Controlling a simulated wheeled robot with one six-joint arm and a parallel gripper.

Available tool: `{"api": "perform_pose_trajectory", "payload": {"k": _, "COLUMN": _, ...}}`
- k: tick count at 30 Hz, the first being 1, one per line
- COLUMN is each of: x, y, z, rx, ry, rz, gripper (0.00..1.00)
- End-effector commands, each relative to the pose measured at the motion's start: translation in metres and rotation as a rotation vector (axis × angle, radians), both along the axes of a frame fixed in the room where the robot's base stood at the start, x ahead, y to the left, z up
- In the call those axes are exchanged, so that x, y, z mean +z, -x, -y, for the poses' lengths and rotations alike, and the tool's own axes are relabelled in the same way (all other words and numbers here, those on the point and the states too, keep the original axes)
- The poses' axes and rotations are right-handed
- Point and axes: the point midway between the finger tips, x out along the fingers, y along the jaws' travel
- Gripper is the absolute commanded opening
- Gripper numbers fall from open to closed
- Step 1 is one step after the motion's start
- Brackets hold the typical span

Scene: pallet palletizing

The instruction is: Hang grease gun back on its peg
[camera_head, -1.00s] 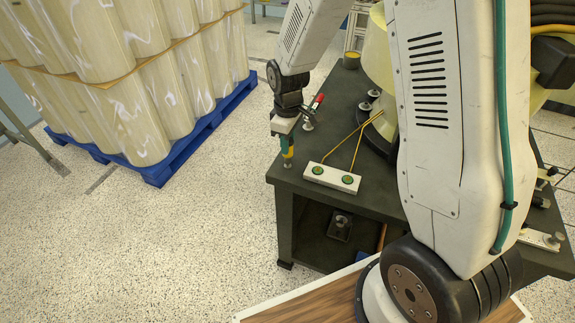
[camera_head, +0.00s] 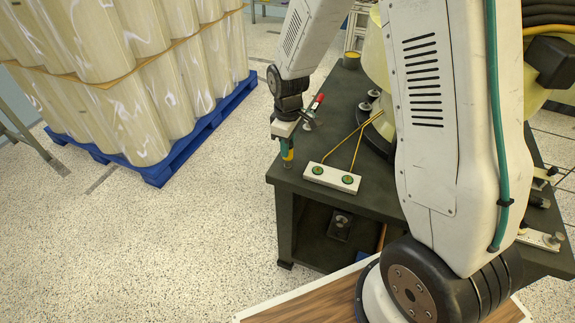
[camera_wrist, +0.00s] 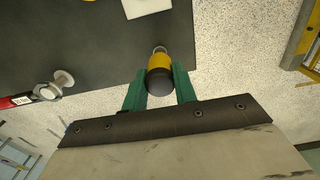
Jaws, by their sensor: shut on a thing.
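The grease gun (camera_wrist: 159,78) has a yellow body and a dark rounded end. My gripper (camera_wrist: 158,88) is shut on it, with one green finger on each side. A small bright metal part shows at its far end, and I cannot tell whether it belongs to the gun or to a peg. In the head view my gripper (camera_head: 287,146) points down over the left edge of the dark table (camera_head: 325,186). The grease gun is small there, upright and close above or touching the tabletop. I cannot make out the peg for certain.
A red-handled tool (camera_head: 315,103) stands beside my gripper and shows in the wrist view (camera_wrist: 22,100). A white block (camera_head: 332,177) with green discs and yellow rods lies on the table. Clear rolls stand on a blue pallet (camera_head: 205,132) at left. Open floor lies between.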

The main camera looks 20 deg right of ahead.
Motion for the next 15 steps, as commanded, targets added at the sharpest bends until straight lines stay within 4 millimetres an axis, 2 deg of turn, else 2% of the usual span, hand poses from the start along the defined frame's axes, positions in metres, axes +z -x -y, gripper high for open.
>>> {"api": "perform_pose_trajectory", "payload": {"k": 6, "x": -0.0014, "y": 0.0000, "z": 0.0000, "rx": 0.000, "ry": 0.000, "rz": 0.000, "gripper": 0.06}}
{"api": "perform_pose_trajectory", "payload": {"k": 7, "x": -0.0014, "y": -0.0001, "z": -0.0001, "rx": 0.000, "ry": 0.000, "rz": 0.000, "gripper": 0.30}}
{"api": "perform_pose_trajectory", "payload": {"k": 9, "x": -0.0014, "y": -0.0001, "z": -0.0001, "rx": 0.000, "ry": 0.000, "rz": 0.000, "gripper": 0.50}}
{"api": "perform_pose_trajectory", "payload": {"k": 10, "x": -0.0013, "y": 0.0000, "z": 0.0000, "rx": 0.000, "ry": 0.000, "rz": 0.000, "gripper": 0.53}}
{"api": "perform_pose_trajectory", "payload": {"k": 15, "x": -0.0013, "y": 0.0000, "z": 0.0000, "rx": 0.000, "ry": 0.000, "rz": 0.000, "gripper": 0.53}}
